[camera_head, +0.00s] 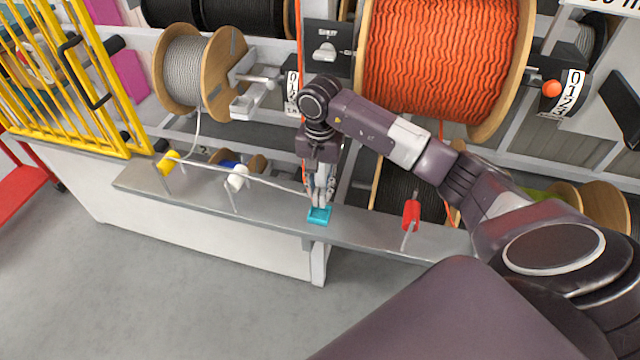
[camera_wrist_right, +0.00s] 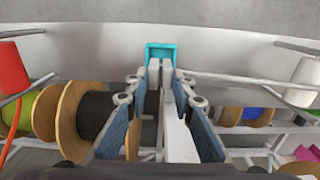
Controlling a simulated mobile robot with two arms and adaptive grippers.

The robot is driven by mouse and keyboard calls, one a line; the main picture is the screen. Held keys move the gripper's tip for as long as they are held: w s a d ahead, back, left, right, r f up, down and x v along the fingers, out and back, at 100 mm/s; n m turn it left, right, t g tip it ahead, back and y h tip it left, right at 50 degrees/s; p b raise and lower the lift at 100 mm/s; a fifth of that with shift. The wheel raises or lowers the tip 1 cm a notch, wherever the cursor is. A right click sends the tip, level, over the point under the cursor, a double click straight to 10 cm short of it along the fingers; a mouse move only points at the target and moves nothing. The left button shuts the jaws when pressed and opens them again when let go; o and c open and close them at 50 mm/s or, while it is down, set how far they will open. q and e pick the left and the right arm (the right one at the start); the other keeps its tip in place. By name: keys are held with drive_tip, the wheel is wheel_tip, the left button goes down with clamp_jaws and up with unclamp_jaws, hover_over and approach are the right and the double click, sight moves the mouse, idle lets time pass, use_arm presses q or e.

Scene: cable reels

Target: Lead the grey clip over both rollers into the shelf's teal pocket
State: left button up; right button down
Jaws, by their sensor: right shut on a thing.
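The teal pocket (camera_head: 319,215) sits on the grey shelf (camera_head: 270,212). In the right wrist view the pocket (camera_wrist_right: 173,50) is straight ahead of the fingertips. My right gripper (camera_head: 321,197) points down just over the pocket, shut on the grey clip (camera_wrist_right: 177,130), which the fingers largely hide in the head view. Whether the clip is inside the pocket I cannot tell. A light grey cable (camera_head: 275,185) runs from the grey reel (camera_head: 182,70) by the yellow roller (camera_head: 168,162) and the white roller (camera_head: 237,178) to my right gripper. My left gripper is not in view.
A red roller (camera_head: 411,214) stands on the shelf right of the pocket. A large orange reel (camera_head: 440,60) and black reels hang behind my right arm. A yellow rack (camera_head: 75,80) stands at the left. The floor before the shelf is clear.

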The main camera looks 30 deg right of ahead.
sight(320, 200)
drive_tip(key=shift+f+b, duration=0.6)
drive_tip(key=shift+f, duration=0.75)
drive_tip(key=shift+f+b, duration=1.05)
drive_tip(key=shift+f, duration=0.05)
drive_tip(key=c, duration=1.6)
unclamp_jaws()
drive_tip(key=shift+r, duration=0.2)
wheel_tip(320, 200, up, 12)
drive_tip(key=shift+f, duration=0.15)
